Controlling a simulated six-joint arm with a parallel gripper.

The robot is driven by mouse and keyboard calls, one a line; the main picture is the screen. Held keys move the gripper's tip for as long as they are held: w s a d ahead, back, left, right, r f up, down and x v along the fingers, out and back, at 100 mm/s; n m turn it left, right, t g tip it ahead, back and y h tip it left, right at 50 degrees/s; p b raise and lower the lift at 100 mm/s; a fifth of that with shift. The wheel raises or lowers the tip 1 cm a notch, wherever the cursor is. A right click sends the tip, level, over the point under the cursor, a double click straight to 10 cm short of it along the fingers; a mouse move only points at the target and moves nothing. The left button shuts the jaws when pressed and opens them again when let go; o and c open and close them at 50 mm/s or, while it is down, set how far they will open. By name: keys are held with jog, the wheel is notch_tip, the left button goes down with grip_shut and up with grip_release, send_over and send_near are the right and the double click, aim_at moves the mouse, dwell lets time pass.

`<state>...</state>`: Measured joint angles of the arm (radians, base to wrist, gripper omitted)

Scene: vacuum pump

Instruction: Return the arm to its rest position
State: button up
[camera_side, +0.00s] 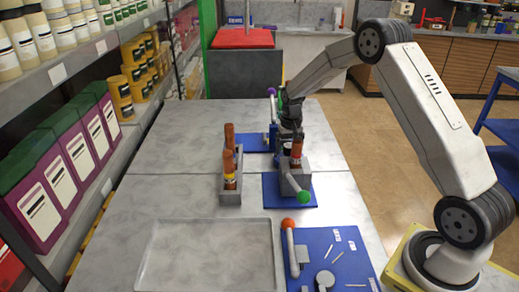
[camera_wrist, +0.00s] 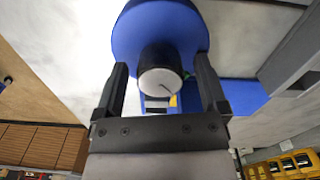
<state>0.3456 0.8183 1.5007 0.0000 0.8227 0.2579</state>
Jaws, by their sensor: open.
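My gripper (camera_side: 291,133) hangs from my arm above the far part of the table, at the machine with a green-knobbed lever. In the wrist view my gripper (camera_wrist: 163,80) has its two fingers spread apart. A short black cylinder with a pale round face (camera_wrist: 161,80) shows between the fingers, in front of a blue round part (camera_wrist: 160,32). I cannot tell whether the fingers touch it. In the side view a brown-orange cylinder (camera_side: 297,150) stands just below my gripper, on the grey block (camera_side: 296,180) with the green knob (camera_side: 303,197). My gripper hides part of the machinery behind it.
A grey rack (camera_side: 230,188) with brown-orange cylinders stands left of the machine. An empty grey tray (camera_side: 165,262) and a blue board (camera_side: 345,250) with an orange-knobbed lever (camera_side: 290,235) lie nearer. Shelves (camera_side: 140,40) line the left side. The floor (camera_side: 365,150) at right is open.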

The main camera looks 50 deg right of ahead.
jog(key=shift+m, duration=1.8)
dwell(0.4)
